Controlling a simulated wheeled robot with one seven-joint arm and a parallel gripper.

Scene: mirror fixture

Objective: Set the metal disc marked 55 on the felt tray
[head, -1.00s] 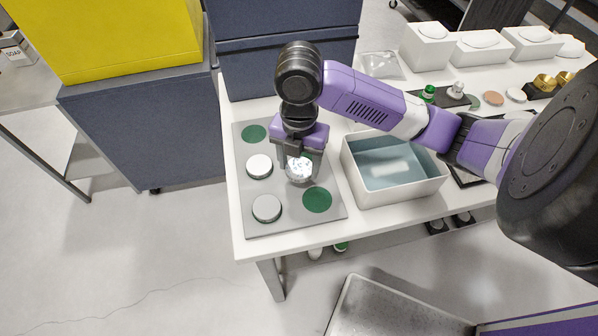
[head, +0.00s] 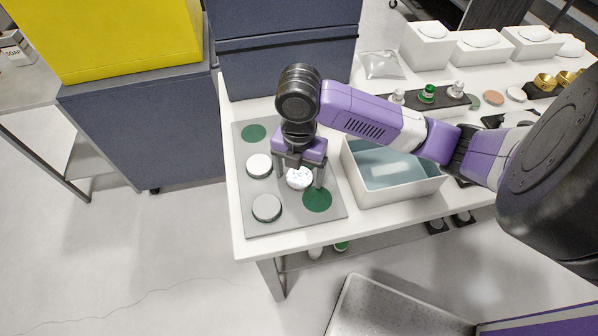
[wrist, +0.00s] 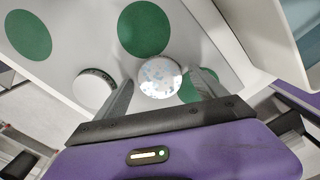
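A grey board (head: 241,218) with green round patches (head: 317,199) lies at the table's left end. Two pale metal discs, (head: 259,166) and (head: 267,208), sit in its left column. A shiny, speckled disc (head: 298,179) is between the fingers of my gripper (head: 299,183), low over the board's right half. In the wrist view this disc (wrist: 159,77) lies between the spread fingertips, with small gaps beside it, so my gripper looks open around it. A pale disc (wrist: 92,88) stands to its left. No number can be read. A white-walled tray (head: 398,194) with a blue-grey lining is right of the board.
Behind the lined tray are a clear bag (head: 382,66), a dark rack (head: 452,98) with small knobs and several white boxes (head: 426,46). A dark blue cabinet (head: 290,50) stands behind the board. The lined tray is empty, its near wall raised above the table.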

